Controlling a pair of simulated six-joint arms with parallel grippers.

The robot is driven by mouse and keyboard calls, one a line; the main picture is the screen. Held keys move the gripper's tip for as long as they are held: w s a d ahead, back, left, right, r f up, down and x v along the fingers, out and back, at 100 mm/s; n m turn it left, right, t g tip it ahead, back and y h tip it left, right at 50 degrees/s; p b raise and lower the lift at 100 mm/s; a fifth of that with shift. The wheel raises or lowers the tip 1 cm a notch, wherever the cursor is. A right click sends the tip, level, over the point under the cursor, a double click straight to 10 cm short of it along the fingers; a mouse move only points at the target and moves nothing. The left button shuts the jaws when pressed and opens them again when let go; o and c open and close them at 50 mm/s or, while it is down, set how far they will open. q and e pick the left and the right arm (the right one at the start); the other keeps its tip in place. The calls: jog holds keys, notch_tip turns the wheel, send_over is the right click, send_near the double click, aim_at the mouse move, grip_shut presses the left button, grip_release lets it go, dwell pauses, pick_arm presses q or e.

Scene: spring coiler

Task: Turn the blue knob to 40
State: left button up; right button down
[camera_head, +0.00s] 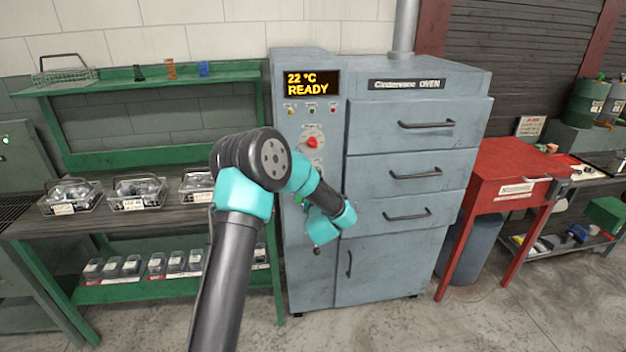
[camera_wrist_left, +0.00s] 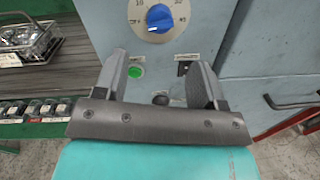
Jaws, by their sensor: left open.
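The blue knob (camera_wrist_left: 159,18) is at the top of the left wrist view, on a pale dial with numbers on the front of the grey oven (camera_head: 405,150). In the head view the knob is hidden behind my left arm. My left gripper (camera_wrist_left: 157,72) is open and empty, its two fingers apart below the knob and not touching it. In the head view the gripper itself is hidden behind my wrist. My right gripper is in neither view.
A red knob (camera_head: 311,142) sits higher on the oven panel, under a display (camera_head: 312,83) reading 22 °C READY. A green button (camera_wrist_left: 136,71) and a black switch (camera_wrist_left: 184,66) lie below the blue knob. A workbench (camera_head: 22,228) with wire baskets stands left, a red table (camera_head: 510,165) right.

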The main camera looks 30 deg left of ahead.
pick_arm(q)
jog(key=x, duration=0.9)
jog(key=shift+w+a, duration=0.2)
jog(key=c, duration=0.9)
